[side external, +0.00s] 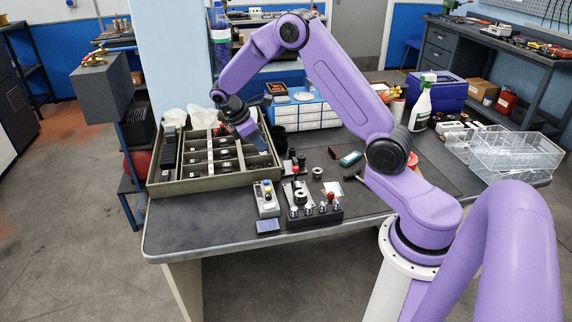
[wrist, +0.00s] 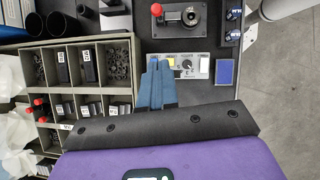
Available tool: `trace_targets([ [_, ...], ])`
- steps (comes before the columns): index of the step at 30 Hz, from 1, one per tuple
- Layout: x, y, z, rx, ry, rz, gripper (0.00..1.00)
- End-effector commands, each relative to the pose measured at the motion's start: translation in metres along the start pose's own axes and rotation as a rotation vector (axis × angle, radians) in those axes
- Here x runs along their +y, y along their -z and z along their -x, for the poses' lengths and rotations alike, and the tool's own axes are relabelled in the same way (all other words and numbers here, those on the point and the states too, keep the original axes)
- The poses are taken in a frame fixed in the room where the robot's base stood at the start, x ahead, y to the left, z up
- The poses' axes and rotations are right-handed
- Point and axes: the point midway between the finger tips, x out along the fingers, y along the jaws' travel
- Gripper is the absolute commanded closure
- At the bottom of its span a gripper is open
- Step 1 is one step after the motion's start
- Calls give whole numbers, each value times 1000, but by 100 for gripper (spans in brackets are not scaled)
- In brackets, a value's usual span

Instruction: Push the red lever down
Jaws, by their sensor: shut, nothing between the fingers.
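The red lever shows in the wrist view as a red knob (wrist: 156,9) at the top edge, beside a grey plate with a round black part (wrist: 190,18). In the side view a small red knob (side external: 295,171) stands at the back of the same fixture, small and hard to make out. My gripper (side external: 262,149) is over the right end of the tray, left of and above the lever, tilted downward. In the wrist view its blue fingers (wrist: 157,66) are together and empty, apart from the red knob. The lever's lower part is hard to see.
A compartment tray (side external: 214,183) lies to the left. A small control box (side external: 265,199) and a blue pad (side external: 267,226) are near the front edge. A dark rack (side external: 315,218) with several silver knobs and a red ball stands to the right. Black cups (wrist: 61,22) stand near the tray.

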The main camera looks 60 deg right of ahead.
Motion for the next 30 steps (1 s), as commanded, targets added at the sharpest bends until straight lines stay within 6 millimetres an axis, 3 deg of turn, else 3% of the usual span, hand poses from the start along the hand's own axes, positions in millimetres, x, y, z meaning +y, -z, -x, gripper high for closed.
trace_targets([
  [11,-1,0,-8,-1,2,0,100],
  [27,-1,-1,-102,-2,3,1,100],
  [30,-1,-11,-112,1,1,-2,100],
])
